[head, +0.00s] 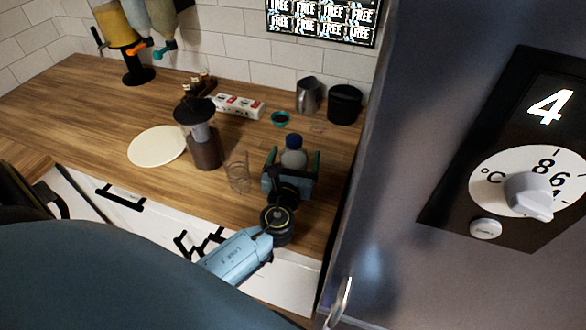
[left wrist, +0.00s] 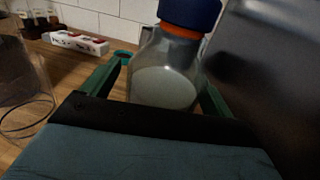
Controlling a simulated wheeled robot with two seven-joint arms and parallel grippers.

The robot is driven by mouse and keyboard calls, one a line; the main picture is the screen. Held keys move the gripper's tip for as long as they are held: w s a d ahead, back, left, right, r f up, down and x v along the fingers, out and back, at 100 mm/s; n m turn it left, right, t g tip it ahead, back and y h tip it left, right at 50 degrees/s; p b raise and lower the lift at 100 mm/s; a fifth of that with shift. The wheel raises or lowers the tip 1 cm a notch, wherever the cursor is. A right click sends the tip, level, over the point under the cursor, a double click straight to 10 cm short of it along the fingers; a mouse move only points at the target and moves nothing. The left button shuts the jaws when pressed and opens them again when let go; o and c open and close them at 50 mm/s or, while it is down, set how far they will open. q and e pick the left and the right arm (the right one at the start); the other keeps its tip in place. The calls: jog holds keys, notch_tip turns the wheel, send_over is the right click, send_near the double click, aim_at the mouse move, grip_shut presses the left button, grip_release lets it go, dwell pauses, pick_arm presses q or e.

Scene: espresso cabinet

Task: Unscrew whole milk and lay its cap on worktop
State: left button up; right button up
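The milk bottle (head: 293,157) is clear with pale contents and a dark blue cap (head: 294,141). It stands upright on the wooden worktop (head: 90,115) near the fridge side. In the left wrist view, the bottle (left wrist: 165,80) has its blue cap (left wrist: 189,14) on, with an orange ring below it. My left gripper (head: 291,160) has its green fingers apart, one on each side of the bottle. In the left wrist view, the left gripper (left wrist: 160,92) shows a gap between the left finger and the glass. The bottle's lower part is hidden. My right gripper is not in view.
A wire-like glass (head: 239,172) and a dark grinder-like device (head: 203,140) stand left of the bottle. A white plate (head: 157,146) lies further left. Behind are a carton (head: 239,106), a teal bowl (head: 280,118), a steel pitcher (head: 308,95) and a black container (head: 345,104). The fridge (head: 400,150) bounds the right.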

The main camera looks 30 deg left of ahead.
aim_at(294, 133)
pick_arm(q)
jog(key=c, duration=1.4)
notch_tip(294, 133, up, 10)
jog(key=p, duration=0.4)
jog(key=shift+r, duration=0.1)
jog(key=o, duration=0.6)
jog(key=c, duration=0.7)
jog(key=shift+c, duration=0.4)
